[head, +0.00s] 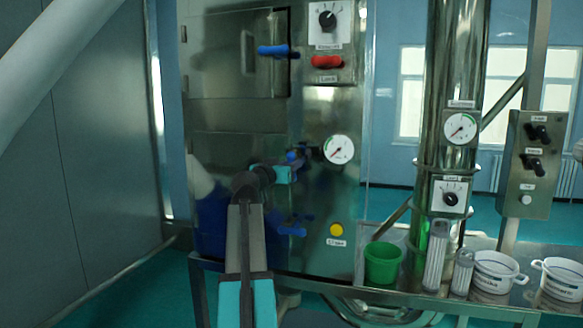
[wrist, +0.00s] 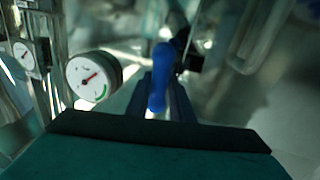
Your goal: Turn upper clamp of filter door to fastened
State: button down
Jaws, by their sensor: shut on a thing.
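The upper clamp of the filter door has a blue handle (head: 299,153), partly hidden behind my gripper (head: 288,167) in the head view. In the wrist view the blue handle (wrist: 161,78) stands between the dark fingers of my gripper (wrist: 163,100), which is shut on it. The handle's exact angle is hard to tell in the head view. The filter door (head: 235,215) is a shiny metal panel and looks flush with the cabinet. Its lower clamp (head: 292,231) has a blue handle lying roughly sideways.
A round gauge (head: 339,149) sits right of the clamp and shows close by in the wrist view (wrist: 92,77). A yellow button (head: 337,229) is below it. Another blue handle (head: 273,50) and a red handle (head: 326,62) are above. A green cup (head: 382,263) stands at lower right.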

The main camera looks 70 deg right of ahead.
jog(key=n+b, duration=0.4)
jog(key=shift+a+f+h, duration=0.1)
jog(key=shift+f+h, duration=0.15)
jog(key=shift+h, duration=0.15)
jog(key=n+b, duration=0.1)
jog(key=n, duration=0.2)
jog(key=n+t+h+b, duration=0.1)
jog(key=n, duration=0.2)
jog(key=shift+w+r+n, duration=0.15)
jog(key=shift+w+n, duration=0.05)
jog(key=shift+n, duration=0.1)
jog(key=n+t+p, duration=0.1)
jog(key=n, duration=0.3)
jog(key=shift+w+n+t+h+p, duration=0.15)
jog(key=shift+n+t+p, duration=0.25)
jog(key=shift+n+p, duration=0.55)
jog(key=shift+n+t+h+p, duration=0.15)
jog(key=shift+n+t+p, duration=0.3)
jog(key=shift+n, duration=1)
jog(key=c, duration=1.6)
grip_release()
jog(key=shift+c, duration=0.2)
jog(key=shift+f, duration=0.3)
jog(key=shift+a, duration=0.1)
